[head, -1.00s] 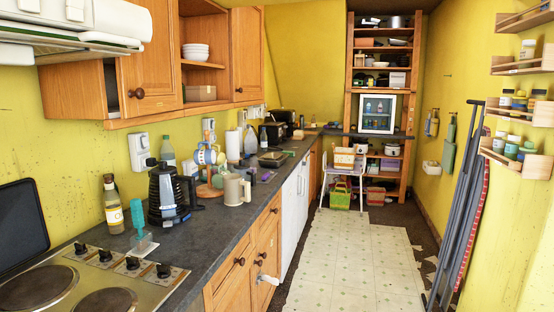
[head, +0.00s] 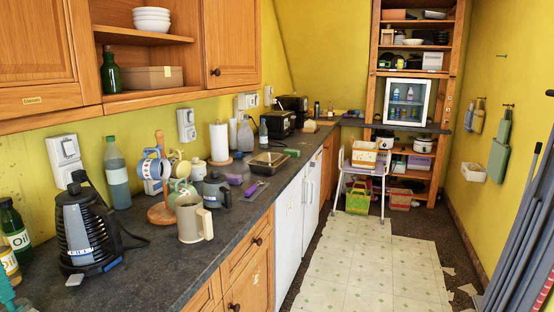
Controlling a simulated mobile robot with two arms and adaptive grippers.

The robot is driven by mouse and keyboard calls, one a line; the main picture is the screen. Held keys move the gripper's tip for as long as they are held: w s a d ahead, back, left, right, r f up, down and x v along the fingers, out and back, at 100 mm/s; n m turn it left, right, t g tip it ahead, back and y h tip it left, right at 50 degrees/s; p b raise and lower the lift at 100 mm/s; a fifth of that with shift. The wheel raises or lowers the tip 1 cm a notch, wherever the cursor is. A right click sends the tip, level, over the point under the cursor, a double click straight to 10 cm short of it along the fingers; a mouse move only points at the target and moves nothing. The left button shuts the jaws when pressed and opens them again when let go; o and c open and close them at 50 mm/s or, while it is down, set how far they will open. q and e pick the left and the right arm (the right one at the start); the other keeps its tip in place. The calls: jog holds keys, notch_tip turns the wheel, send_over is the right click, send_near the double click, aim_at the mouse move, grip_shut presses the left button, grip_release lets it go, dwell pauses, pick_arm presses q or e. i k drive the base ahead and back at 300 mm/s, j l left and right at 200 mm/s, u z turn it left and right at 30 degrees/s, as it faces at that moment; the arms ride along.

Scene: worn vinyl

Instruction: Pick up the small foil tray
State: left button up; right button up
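A small shallow tray with a shiny metallic rim (head: 269,159), which looks like the foil tray, lies on the dark worktop (head: 262,205) along the left wall. It sits beyond the mugs and kettle, close to the worktop's front edge. A green item (head: 291,152) lies just right of it. Neither of my grippers is in view.
A black kettle (head: 84,225), a beige mug (head: 192,219), a mug tree (head: 161,212) and a purple-handled utensil (head: 254,189) stand or lie nearer on the worktop. Folded ironing-board-like poles (head: 520,235) lean at right.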

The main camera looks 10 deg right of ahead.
aim_at(269, 158)
jog(key=i+l+z, duration=0.1)
jog(key=i+l, duration=1.6)
jog(key=i, duration=0.15)
